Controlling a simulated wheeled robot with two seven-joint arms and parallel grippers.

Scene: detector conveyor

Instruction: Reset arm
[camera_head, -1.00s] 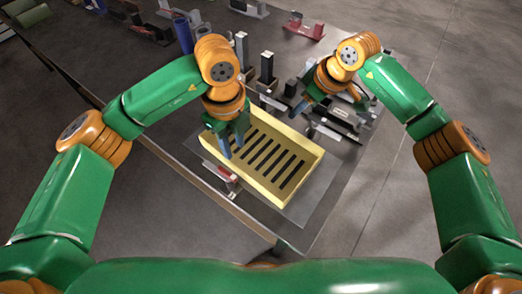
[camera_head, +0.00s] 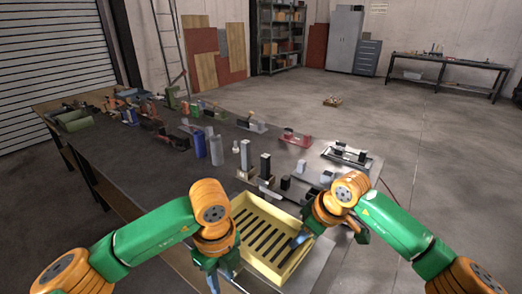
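My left gripper (camera_head: 221,277) hangs at the lower middle of the head view, beside the near-left side of the yellow tray. Its fingers look apart, with nothing seen between them. My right gripper (camera_head: 328,240) is at the tray's right side. Its fingers are spread apart and one blue-tipped finger reaches over the tray's right rim. It looks empty. The yellow tray (camera_head: 285,273) has dark slots in its floor and looks empty. Both arms are bent, and the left gripper hides part of the tray's left edge.
The long table (camera_head: 110,165) carries several tools and devices toward the back left. Blue cylinders (camera_head: 200,143), upright blocks (camera_head: 265,165) and a red device (camera_head: 295,138) stand behind the tray. The floor (camera_head: 430,150) to the right is open. A shelf (camera_head: 281,35) and cabinet (camera_head: 344,40) stand far back.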

